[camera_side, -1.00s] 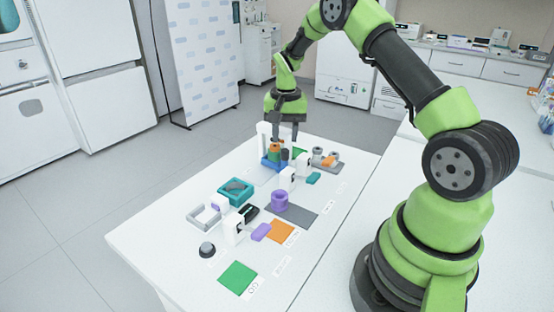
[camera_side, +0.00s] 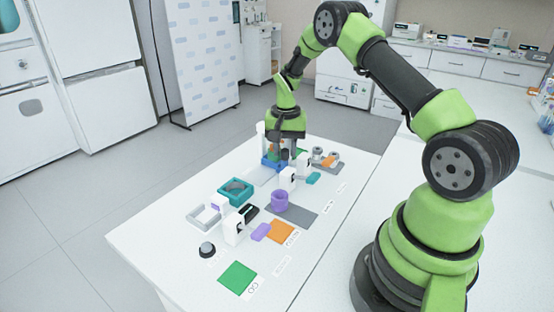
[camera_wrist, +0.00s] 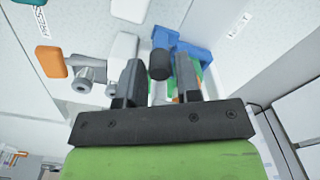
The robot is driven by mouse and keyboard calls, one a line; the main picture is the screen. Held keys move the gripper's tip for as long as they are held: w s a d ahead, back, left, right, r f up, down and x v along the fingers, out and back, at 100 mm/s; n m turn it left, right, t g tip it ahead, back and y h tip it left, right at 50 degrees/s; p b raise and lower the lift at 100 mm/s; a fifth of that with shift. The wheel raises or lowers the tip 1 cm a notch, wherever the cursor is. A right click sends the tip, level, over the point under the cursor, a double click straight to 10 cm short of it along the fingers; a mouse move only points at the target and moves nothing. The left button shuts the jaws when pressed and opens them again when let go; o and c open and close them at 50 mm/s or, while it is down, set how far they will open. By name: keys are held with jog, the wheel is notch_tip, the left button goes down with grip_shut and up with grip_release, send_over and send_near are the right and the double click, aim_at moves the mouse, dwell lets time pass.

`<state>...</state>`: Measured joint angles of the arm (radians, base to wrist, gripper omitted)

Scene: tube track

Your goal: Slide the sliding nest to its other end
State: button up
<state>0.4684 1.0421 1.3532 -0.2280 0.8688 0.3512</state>
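The blue nest (camera_side: 272,164) is at the far end of the white table, with its top mostly hidden behind my gripper. In the wrist view the blue nest (camera_wrist: 184,44) shows beyond the fingers, with a dark upright knob or cylinder (camera_wrist: 160,65) at it. My gripper (camera_side: 283,152) is low over the nest, pointing down. Its fingers (camera_wrist: 158,72) are apart, one on each side of the dark cylinder, with gaps visible. Green and orange parts show behind the right finger. Contact cannot be told.
A white block (camera_side: 287,178) stands close in front of the nest. Metal cylinders (camera_side: 318,154) and an orange piece (camera_side: 330,161) are to its right. A purple ring (camera_side: 279,199), teal holder (camera_side: 235,191) and white post (camera_side: 234,229) stand nearer.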

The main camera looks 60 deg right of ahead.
jog(key=c, duration=0.3)
jog(key=shift+w+a, duration=0.15)
jog(key=shift+a, duration=3.45)
jog(key=shift+c, duration=0.3)
jog(key=o, duration=0.5)
jog(key=shift+o, duration=0.2)
jog(key=shift+r, duration=0.1)
jog(key=shift+r, duration=2.4)
